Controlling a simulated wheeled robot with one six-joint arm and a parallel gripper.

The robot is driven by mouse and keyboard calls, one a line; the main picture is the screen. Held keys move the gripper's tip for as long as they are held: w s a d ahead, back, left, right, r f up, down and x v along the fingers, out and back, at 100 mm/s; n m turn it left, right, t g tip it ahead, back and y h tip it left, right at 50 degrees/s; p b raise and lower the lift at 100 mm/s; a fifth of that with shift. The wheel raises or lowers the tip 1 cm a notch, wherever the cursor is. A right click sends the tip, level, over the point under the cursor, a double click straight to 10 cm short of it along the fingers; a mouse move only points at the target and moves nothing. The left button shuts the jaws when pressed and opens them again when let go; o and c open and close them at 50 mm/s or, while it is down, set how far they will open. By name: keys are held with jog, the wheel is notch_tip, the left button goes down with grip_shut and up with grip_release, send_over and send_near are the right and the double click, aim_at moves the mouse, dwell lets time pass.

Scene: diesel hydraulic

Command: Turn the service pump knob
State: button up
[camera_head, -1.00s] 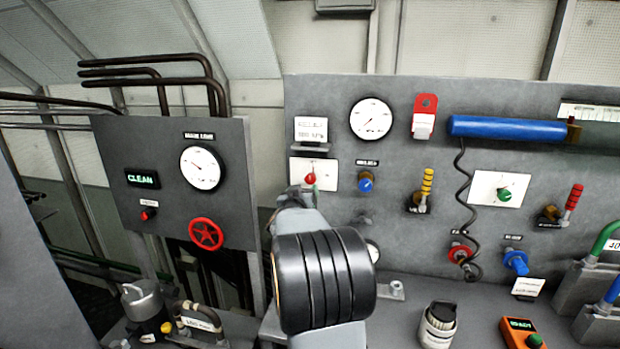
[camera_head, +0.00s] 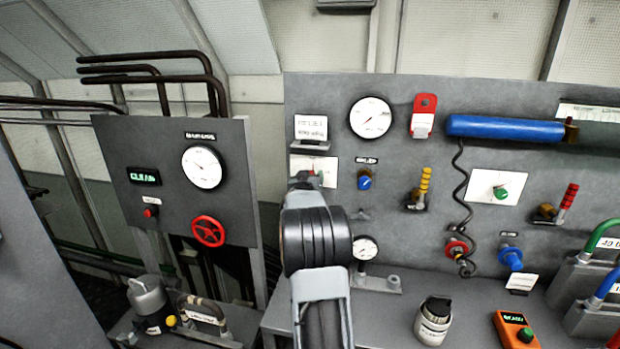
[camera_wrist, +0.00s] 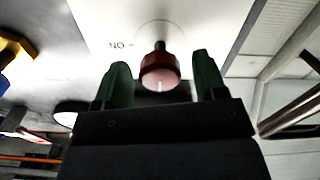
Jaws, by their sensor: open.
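A red knob (camera_wrist: 160,72) stands out from a white plate (camera_wrist: 110,22) in the wrist view. The plate has a dial ring and a marking that looks like "NO". My gripper (camera_wrist: 159,64) is open, with one green finger on each side of the knob and visible gaps between. In the head view my gripper (camera_head: 307,180) is up at the white plate (camera_head: 328,166) on the panel's left side. It mostly hides the knob there. I cannot read a label that names the service pump.
A blue knob (camera_head: 364,181) and a yellow-handled valve (camera_head: 421,188) sit right of the plate. A small card holder (camera_head: 311,130) is just above it. A gauge (camera_head: 364,248) is right of my arm. A red handwheel (camera_head: 208,231) is on the left panel.

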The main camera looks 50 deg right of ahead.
jog(key=shift+c, duration=0.5)
jog(key=c, duration=0.8)
jog(key=shift+f+b, duration=0.1)
jog(key=shift+b, duration=0.25)
jog(key=shift+f+m+b, duration=0.1)
jog(key=shift+m+b, duration=0.95)
jog(key=shift+m, duration=0.15)
jog(key=m+b, duration=0.4)
jog(key=m, duration=0.2)
jog(key=m+b, duration=0.2)
jog(key=m, duration=0.2)
jog(key=shift+m+b, duration=1.4)
jog(key=shift+m, duration=1.3)
